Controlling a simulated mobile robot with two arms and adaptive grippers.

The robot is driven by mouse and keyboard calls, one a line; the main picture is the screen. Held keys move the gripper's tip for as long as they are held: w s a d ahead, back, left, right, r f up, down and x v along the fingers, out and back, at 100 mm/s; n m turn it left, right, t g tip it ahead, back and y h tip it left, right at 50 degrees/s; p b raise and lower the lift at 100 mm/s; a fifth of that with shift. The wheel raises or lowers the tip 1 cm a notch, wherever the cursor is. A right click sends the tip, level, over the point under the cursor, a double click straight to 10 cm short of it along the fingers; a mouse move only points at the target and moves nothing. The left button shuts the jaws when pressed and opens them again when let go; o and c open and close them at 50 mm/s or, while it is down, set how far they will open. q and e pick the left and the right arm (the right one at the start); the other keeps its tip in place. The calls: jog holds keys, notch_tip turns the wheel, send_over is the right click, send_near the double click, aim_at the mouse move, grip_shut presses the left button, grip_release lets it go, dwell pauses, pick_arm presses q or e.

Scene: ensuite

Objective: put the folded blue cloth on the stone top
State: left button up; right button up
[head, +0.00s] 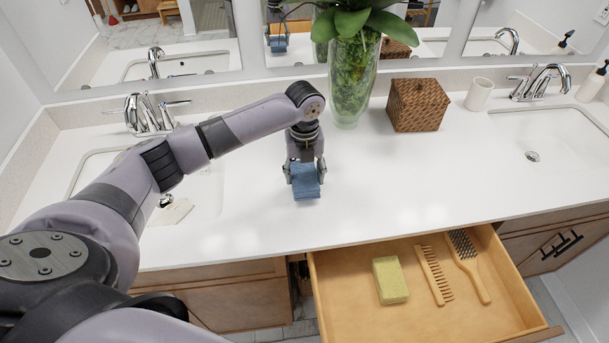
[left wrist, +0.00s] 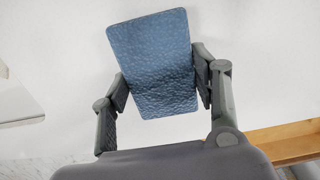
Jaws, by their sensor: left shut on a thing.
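The folded blue cloth (head: 306,183) is between the fingers of my left gripper (head: 304,170), over the white stone top (head: 400,177) between the two sinks. In the left wrist view the cloth (left wrist: 152,60) shows as a flat blue block, with a finger of my left gripper (left wrist: 160,85) on each side of it. The gripper is shut on it. The cloth is at or just above the stone; I cannot tell whether it touches. My right gripper is in neither view.
An open drawer (head: 340,297) below the front edge holds a yellow sponge (head: 390,280), a wooden comb (head: 434,275) and a brush (head: 468,264). A glass vase (head: 352,85) and a woven box (head: 417,105) stand behind. The stone right of the cloth is clear.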

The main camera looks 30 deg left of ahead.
aim_at(305, 176)
pick_arm(q)
jog(key=shift+f, duration=0.8)
jog(key=shift+f, duration=0.15)
jog(key=o, duration=1.1)
jog(key=shift+r, duration=0.5)
notch_tip(305, 176, up, 11)
jog(key=shift+r+b, duration=0.2)
jog(key=shift+b, duration=0.65)
jog(key=shift+f, duration=0.15)
